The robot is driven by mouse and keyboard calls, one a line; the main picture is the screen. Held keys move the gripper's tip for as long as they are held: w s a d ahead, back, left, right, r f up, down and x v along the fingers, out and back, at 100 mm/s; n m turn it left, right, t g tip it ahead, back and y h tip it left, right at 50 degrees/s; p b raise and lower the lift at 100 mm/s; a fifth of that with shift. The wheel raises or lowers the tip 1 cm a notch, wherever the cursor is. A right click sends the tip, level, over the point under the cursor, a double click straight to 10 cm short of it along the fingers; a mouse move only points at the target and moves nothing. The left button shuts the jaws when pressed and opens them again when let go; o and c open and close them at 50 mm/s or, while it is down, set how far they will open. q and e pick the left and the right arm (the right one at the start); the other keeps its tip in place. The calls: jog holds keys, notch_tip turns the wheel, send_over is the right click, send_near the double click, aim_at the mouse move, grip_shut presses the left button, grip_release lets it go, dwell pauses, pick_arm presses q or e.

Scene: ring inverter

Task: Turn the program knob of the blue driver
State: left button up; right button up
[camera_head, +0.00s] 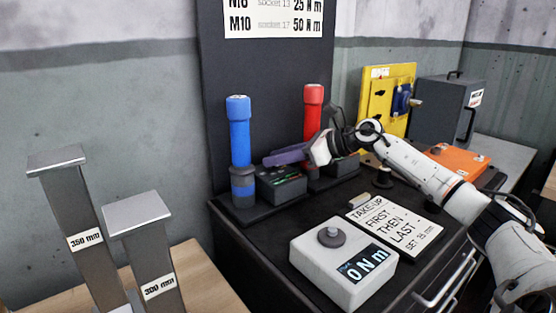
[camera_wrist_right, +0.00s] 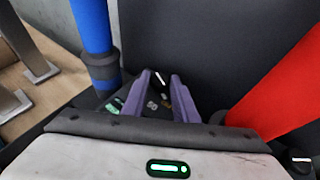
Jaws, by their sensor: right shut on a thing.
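The blue driver (camera_head: 239,135) stands upright in front of the dark back panel; it also shows at the left in the right wrist view (camera_wrist_right: 93,25). Its dark control box (camera_head: 284,191) with small lit marks sits just right of its base. My right gripper (camera_head: 268,159), with purple fingers, reaches in from the right above this box. In the right wrist view its fingertips (camera_wrist_right: 160,76) are on either side of the dark program knob (camera_wrist_right: 160,80), which shows a white pointer line. The fingers are shut on it. The knob is hidden in the head view. My left gripper is out of view.
The red driver (camera_head: 312,107) stands close behind my right gripper, with its own box beside it. In front are a grey torque tester (camera_head: 340,286) reading 0 N m and a white sign (camera_head: 400,228). Metal posts (camera_head: 145,250) stand at the left.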

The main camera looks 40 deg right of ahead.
jog(key=shift+f, duration=0.15)
jog(key=o, duration=0.9)
jog(key=shift+o, duration=0.4)
